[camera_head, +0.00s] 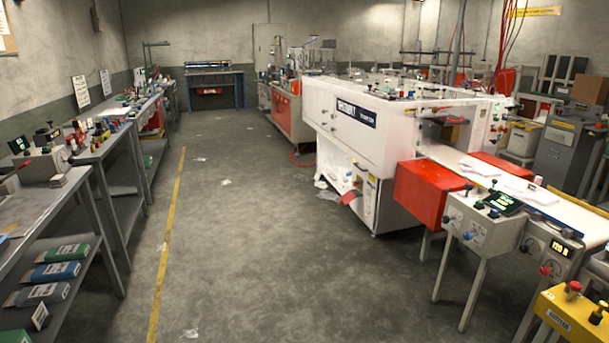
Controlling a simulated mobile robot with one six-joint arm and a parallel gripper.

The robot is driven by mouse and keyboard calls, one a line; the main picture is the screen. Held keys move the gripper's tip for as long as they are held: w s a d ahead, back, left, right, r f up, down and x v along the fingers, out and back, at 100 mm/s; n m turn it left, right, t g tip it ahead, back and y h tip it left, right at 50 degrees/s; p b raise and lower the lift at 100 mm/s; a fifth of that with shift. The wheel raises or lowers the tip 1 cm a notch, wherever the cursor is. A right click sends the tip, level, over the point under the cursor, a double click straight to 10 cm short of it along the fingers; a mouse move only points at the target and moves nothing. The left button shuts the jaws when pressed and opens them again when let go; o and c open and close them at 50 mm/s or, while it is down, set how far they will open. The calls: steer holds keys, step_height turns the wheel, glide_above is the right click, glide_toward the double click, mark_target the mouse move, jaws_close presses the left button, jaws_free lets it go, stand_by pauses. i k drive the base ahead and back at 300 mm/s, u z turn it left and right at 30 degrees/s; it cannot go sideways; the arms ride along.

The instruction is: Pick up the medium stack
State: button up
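No thing in view can be told for sure as the medium stack. Flat white sheets or low stacks (484,168) lie on the white conveyor bed (572,212) of the machine at the right, with more white sheets (520,187) nearer. My gripper is not in view.
A grey bench (30,208) with bottles (53,271) on its lower shelf stands at the left. The white machine (345,115) with red guard (428,192) and a yellow box (572,318) fill the right. The concrete floor (245,230) between is open, with scraps and a yellow line.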

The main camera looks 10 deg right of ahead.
mark_target(530, 192)
steer(key=u, duration=0.3)
steer(key=i, duration=2.3)
steer(key=z, duration=0.65)
steer(key=i, duration=0.65)
steer(key=z, duration=0.9)
steer(key=i, duration=0.7)
steer(key=z, duration=0.35)
